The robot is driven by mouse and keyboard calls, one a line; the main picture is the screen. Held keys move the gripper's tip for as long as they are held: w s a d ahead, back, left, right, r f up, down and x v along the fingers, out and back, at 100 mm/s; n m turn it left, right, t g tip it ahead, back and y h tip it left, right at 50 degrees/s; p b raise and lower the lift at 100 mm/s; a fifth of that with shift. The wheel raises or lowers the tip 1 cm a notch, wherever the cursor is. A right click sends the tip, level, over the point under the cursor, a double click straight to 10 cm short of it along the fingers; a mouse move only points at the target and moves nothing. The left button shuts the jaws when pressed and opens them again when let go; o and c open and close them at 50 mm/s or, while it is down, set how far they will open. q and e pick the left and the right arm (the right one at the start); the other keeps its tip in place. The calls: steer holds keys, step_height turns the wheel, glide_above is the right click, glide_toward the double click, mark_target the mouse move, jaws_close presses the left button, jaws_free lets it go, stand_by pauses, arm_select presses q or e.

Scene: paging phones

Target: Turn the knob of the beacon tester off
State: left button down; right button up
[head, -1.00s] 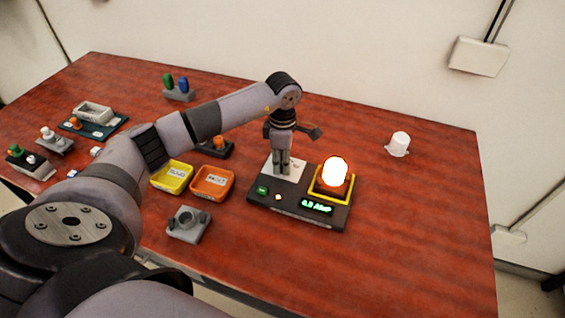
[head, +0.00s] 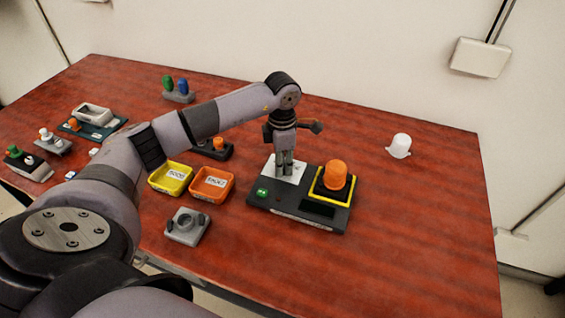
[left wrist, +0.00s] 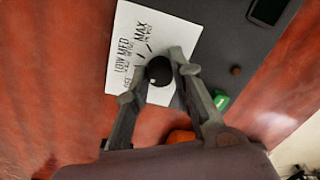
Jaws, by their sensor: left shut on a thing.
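The beacon tester (head: 262,205) is a dark box with a white dial plate (head: 271,172), a green label or button, a dark display (head: 318,207) and a yellow-framed socket. An orange beacon (head: 335,174) stands unlit in the socket. My left gripper (head: 284,172) points down over the dial plate. In the left wrist view, its fingers are shut on the round black knob (left wrist: 159,71), beside the printed LOW, MED and MAX marks (left wrist: 135,50). Which mark the knob points to is unclear. My right gripper is out of view.
A yellow tray (head: 156,185) and an orange tray (head: 196,194) sit left of the tester. A grey fixture (head: 186,226) is in front of them. A white cap (head: 400,144) stands at the right.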

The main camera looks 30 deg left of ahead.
arm_select(q)
steer(key=c, duration=1.4)
jaws_free()
step_height(320, 180, up, 12)
steer(key=shift+a, duration=0.15)
steer(key=shift+w, duration=0.15)
